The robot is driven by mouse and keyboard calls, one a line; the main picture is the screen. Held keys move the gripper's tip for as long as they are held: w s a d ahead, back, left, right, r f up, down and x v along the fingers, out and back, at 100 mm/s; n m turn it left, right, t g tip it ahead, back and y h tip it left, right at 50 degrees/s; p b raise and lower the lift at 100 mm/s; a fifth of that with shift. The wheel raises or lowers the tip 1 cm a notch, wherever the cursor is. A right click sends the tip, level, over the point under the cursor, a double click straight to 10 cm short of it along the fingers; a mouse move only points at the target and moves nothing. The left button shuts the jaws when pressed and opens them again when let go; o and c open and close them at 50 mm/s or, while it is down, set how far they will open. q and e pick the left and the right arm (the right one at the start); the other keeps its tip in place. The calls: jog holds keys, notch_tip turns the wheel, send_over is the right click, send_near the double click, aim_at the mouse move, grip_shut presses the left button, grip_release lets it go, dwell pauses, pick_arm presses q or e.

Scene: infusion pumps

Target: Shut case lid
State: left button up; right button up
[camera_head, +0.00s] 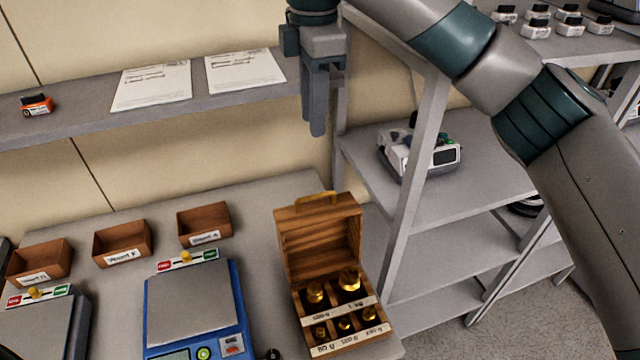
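A wooden case stands open on the bench in the lower middle. Its lid (320,237) stands upright at the back, with a yellow handle (315,200) on its top edge. The case body (340,322) holds several brass weights and has paper labels across it. My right gripper (317,130) hangs in the air above and behind the lid, pointing down and apart from the case. Its fingers look close together and overlap from this angle, so their gap cannot be made out. My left gripper is out of view.
A blue scale (192,305) stands left of the case, and another scale (40,325) farther left. Small labelled wooden boxes (122,243) line the back of the bench. A wall shelf (215,105) with papers is behind my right gripper. A metal rack (415,180) stands to the right.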

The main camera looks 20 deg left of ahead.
jog(key=p, duration=0.5)
send_near(314, 196)
notch_tip(314, 196, down, 6)
jog(key=shift+w+a+r, duration=0.1)
jog(key=shift+w, duration=0.05)
jog(key=shift+f, duration=0.8)
grip_shut()
jog(key=shift+r, duration=0.1)
dwell(0.9)
